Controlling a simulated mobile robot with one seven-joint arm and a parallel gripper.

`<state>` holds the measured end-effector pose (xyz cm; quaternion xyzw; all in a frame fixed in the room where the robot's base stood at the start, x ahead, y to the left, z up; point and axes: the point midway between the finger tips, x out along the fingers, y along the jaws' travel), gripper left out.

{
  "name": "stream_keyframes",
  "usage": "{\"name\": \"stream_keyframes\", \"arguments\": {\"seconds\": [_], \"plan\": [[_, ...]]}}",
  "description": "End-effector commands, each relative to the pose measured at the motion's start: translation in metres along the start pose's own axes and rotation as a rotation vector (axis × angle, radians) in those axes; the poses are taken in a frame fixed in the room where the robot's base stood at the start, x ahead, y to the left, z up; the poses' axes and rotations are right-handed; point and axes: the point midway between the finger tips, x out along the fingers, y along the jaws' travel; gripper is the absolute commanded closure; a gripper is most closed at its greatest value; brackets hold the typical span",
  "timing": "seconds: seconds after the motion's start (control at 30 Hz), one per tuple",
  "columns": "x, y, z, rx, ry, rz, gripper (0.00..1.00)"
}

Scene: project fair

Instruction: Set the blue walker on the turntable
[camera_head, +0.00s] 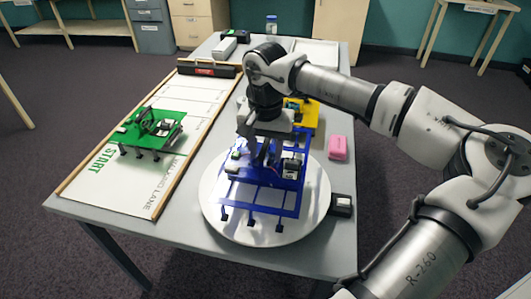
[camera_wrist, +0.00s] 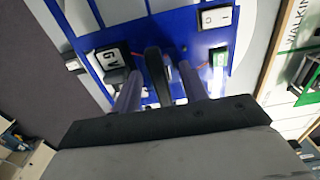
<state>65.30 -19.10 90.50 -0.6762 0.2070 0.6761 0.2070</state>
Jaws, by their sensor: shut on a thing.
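The blue walker (camera_head: 262,195), a flat blue frame with several dark-footed legs and small parts on its deck, is upright over the white round turntable (camera_head: 312,208). Its feet show against the disc; I cannot tell whether they touch it. My gripper (camera_head: 262,150) comes down from above and is shut on the black upright handle in the middle of the walker's deck. In the wrist view the two fingers (camera_wrist: 160,85) stand on either side of this handle, above the blue deck (camera_wrist: 189,27). The gripper hides part of the deck in the head view.
A green walker (camera_head: 150,130) stands on the white walking lane (camera_head: 105,182) at the left. A yellow walker (camera_head: 306,112) is behind the turntable, partly hidden by my arm. A pink block (camera_head: 338,148) and a small black box (camera_head: 341,205) lie right of it.

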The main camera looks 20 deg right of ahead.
Motion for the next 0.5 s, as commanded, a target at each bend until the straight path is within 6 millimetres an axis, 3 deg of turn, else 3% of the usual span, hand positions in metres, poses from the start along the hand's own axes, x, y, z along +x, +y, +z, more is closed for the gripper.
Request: {"name": "stream_keyframes", "arguments": {"seconds": [0.1,0.47,0.5], "plan": [[0.014,-0.001,0.001,-0.001,-0.001,-0.001,0.84],[0.020,-0.001,0.000,-0.001,0.001,-0.001,0.84],[0.018,0.000,0.000,-0.001,0.000,-0.001,0.51]]}}
